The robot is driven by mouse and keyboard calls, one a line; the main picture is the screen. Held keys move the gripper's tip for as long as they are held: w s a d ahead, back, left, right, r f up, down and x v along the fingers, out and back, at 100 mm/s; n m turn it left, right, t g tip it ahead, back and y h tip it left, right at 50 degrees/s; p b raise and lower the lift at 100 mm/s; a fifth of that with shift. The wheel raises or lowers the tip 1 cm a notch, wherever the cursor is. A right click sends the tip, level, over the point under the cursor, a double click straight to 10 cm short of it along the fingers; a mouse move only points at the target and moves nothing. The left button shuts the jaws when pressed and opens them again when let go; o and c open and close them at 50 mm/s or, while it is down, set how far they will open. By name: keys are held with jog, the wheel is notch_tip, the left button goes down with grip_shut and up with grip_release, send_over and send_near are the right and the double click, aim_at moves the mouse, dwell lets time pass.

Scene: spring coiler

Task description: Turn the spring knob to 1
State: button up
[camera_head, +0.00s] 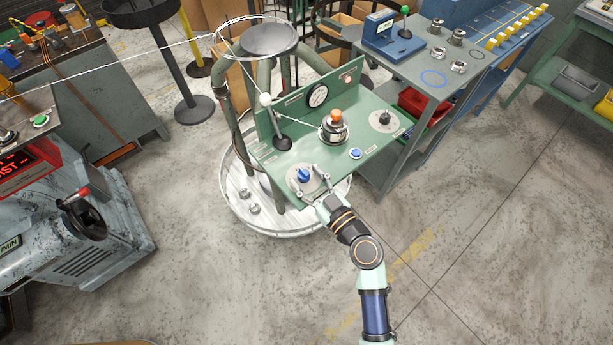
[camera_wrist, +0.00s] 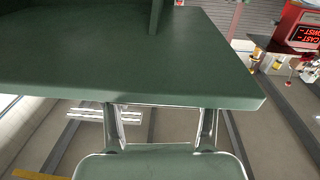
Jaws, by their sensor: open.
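A blue knob (camera_head: 304,174) stands on a pale round dial at the front left of the green panel (camera_head: 292,149). A second, dark knob (camera_head: 384,118) stands on a grey round dial at the panel's right. I cannot read either dial's marks or tell which is the spring knob. My gripper (camera_head: 307,181) is open at the panel's front left, its fingers apart on the near side of the blue knob; contact cannot be told. In the wrist view, the fingers (camera_wrist: 160,112) end at the edge of a green slab (camera_wrist: 150,60) that hides their tips. No knob shows there.
The panel also bears a lever with a white ball (camera_head: 266,100), a gauge (camera_head: 317,95), an orange-topped part (camera_head: 336,117) and a blue button (camera_head: 356,153). A grey bench (camera_head: 405,73) stands to the right. The floor in front is clear.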

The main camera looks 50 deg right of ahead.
jog(key=shift+w, duration=0.3)
grip_shut()
jog(key=y+b, duration=0.1)
jog(key=b, duration=0.1)
jog(key=f+n+y+b, duration=0.1)
jog(key=b, duration=0.2)
jog(key=shift+d+n, duration=0.3)
jog(key=n+y+b, duration=0.1)
jog(key=y+b, duration=0.2)
jog(key=shift+n, duration=0.4)
jog(key=shift+r+n+y+b, duration=0.4)
jog(key=shift+n+y+b, duration=0.2)
jog(key=shift+y+b, duration=0.4)
